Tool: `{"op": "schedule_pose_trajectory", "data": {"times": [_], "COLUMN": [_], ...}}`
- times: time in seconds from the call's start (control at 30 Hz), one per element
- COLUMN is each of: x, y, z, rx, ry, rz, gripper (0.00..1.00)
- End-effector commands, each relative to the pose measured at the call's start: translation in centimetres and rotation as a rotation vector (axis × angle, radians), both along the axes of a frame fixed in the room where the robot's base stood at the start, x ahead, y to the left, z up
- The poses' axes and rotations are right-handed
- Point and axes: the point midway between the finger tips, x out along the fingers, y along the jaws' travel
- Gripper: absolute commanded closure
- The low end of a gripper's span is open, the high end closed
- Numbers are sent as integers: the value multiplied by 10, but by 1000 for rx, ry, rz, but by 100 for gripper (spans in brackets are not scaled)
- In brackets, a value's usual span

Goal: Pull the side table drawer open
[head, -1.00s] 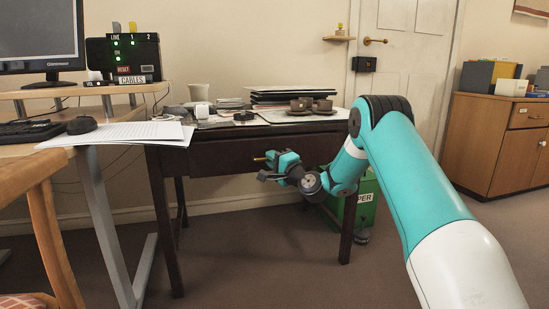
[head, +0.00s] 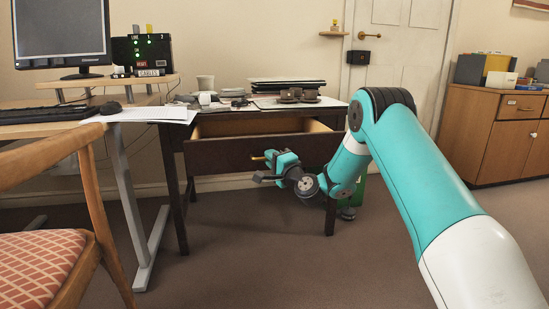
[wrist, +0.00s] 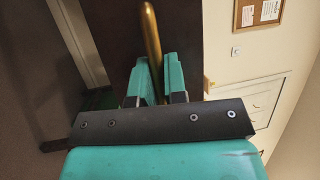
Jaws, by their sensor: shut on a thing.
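The dark wooden side table (head: 172,190) stands against the wall in the head view. Its drawer (head: 222,155) is pulled out, and the pale inside shows above its dark front. My gripper (head: 264,168) is at the drawer front, shut on the brass handle (head: 257,158). In the wrist view the brass handle (wrist: 151,40) runs down between the two teal fingers (wrist: 155,80) against the dark drawer front (wrist: 185,30). The part of the handle between the fingertips is partly hidden.
A desk with a monitor (head: 60,35) and a wooden chair with a red patterned seat (head: 40,262) stand at the left. A green bin (head: 359,190) is partly behind my arm. The carpet in front is clear.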

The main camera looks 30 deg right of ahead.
Motion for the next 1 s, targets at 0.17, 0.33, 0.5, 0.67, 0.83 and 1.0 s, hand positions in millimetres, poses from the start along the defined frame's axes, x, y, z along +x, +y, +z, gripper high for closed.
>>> {"op": "schedule_pose_trajectory", "data": {"times": [0.17,0.33,0.5,0.67,0.83,1.0], "x": [0,0,0,-1,-16,-47], "y": [-2,-2,-1,-1,-5,-9], "z": [-1,-1,0,-1,-6,-14], "rx": [-1,-1,0,-1,0,4], "ry": [0,0,0,1,4,5], "rz": [-6,-7,-4,-3,-4,-6], "gripper": [100,81,77,77,77,77]}}
